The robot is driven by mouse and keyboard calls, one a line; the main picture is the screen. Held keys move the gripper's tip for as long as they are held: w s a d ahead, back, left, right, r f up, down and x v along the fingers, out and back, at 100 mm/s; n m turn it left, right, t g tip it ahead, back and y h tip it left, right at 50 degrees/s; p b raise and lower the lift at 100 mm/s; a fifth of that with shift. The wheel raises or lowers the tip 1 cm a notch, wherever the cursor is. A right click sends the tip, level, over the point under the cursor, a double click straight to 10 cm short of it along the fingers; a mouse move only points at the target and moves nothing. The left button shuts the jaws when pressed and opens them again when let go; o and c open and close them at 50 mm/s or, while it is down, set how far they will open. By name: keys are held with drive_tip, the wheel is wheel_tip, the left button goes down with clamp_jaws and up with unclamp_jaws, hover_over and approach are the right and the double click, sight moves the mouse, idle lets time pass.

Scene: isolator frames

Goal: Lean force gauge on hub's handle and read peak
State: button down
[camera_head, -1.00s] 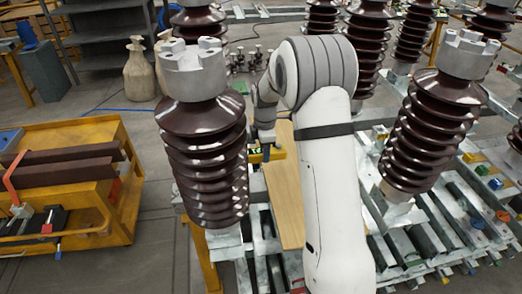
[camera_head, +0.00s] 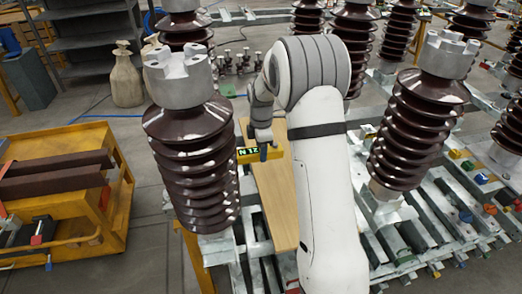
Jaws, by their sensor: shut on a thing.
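My gripper (camera_head: 264,147) hangs at the end of my white arm, just right of the left brown insulator. It is shut on the force gauge (camera_head: 244,156), a small yellow body with a dark display facing me. Green characters show on the display, too small to read surely. The gauge is above the wooden board (camera_head: 272,190), close to the insulator's right side; I cannot tell whether it touches anything. I cannot make out the hub or its handle; my arm hides part of the bench.
The left insulator (camera_head: 192,160) and right insulator (camera_head: 415,130) stand tall on either side of my arm. Metal rails (camera_head: 440,205) with coloured blocks lie at right. A yellow cart (camera_head: 115,190) with dark beams is at left. Grey floor is clear between cart and bench.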

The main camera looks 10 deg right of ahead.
wheel_tip(320, 180, up, 14)
drive_tip(key=p, duration=0.8)
idle(0.5)
idle(1.1)
